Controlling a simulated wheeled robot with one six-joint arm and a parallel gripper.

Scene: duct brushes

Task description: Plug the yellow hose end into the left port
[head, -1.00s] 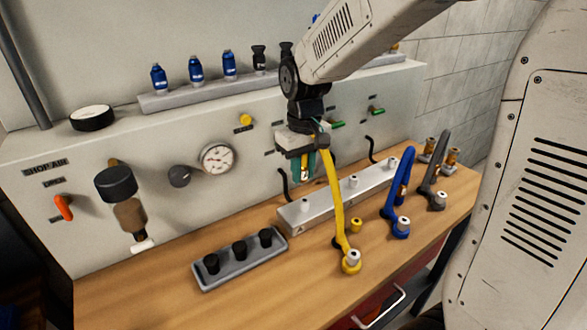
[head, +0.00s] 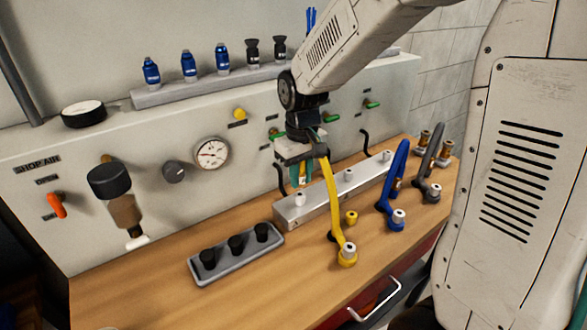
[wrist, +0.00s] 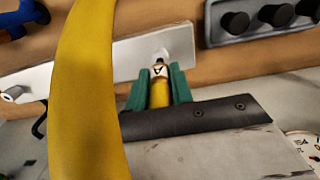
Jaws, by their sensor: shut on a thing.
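My gripper (head: 302,182) is shut on the yellow hose end (wrist: 160,94), with its green fingers on either side. The yellow hose (head: 334,205) bends down from the gripper to a fitting on the bench and crosses the left of the wrist view (wrist: 82,90). The silver port rail (head: 325,196) carries a row of pale ports. The left port (head: 300,199) is just below the fingertips. In the wrist view the left port (wrist: 162,54) is just beyond the hose end's tip; whether they touch I cannot tell.
A grey tray with black caps (head: 236,256) lies left of the rail. A blue hose (head: 393,185) and a grey hose (head: 430,165) stand to the right. The panel with a gauge (head: 211,153) rises behind.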

